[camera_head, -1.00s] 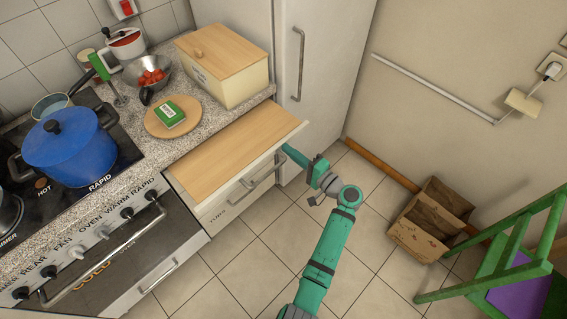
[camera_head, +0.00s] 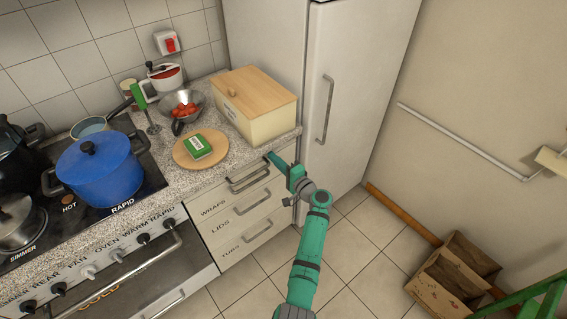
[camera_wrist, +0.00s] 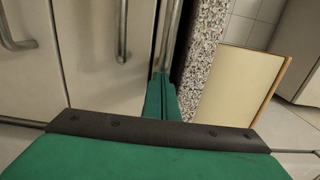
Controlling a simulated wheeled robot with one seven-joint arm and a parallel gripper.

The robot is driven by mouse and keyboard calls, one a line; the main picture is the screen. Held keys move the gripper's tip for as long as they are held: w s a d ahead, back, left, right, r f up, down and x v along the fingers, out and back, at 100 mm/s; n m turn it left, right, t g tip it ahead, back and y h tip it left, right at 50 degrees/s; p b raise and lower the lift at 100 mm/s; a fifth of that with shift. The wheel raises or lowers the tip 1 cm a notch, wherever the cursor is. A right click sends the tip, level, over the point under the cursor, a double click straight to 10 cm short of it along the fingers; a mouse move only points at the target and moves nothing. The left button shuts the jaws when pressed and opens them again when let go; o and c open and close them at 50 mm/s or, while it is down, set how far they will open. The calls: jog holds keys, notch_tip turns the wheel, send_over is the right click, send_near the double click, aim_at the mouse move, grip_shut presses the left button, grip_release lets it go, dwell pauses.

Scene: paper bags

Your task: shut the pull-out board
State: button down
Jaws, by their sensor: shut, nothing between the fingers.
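The pull-out board (camera_head: 228,184) sits under the counter edge, above the drawer marked WRAPS. Only its front shows in the head view and its wooden top is hidden, so it looks in or nearly in; a small gap cannot be ruled out. My gripper (camera_head: 272,158) is shut and empty, with its tips at the board's front near the right end. In the wrist view my shut fingers (camera_wrist: 160,100) point at the narrow strip beside the speckled counter edge (camera_wrist: 204,45). Exact contact is hard to tell.
Drawers marked LIDS and TUBS (camera_head: 245,226) lie below, with bar handles. The stove with a blue pot (camera_head: 98,172) stands left. A cream box (camera_head: 255,110) and a round board (camera_head: 187,160) are on the counter.

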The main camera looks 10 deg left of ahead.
jog(key=shift+w+a+r, duration=0.2)
jog(key=shift+a, duration=0.25)
jog(key=v, duration=1.5)
jog(key=shift+f, duration=0.2)
jog(key=shift+f, duration=0.1)
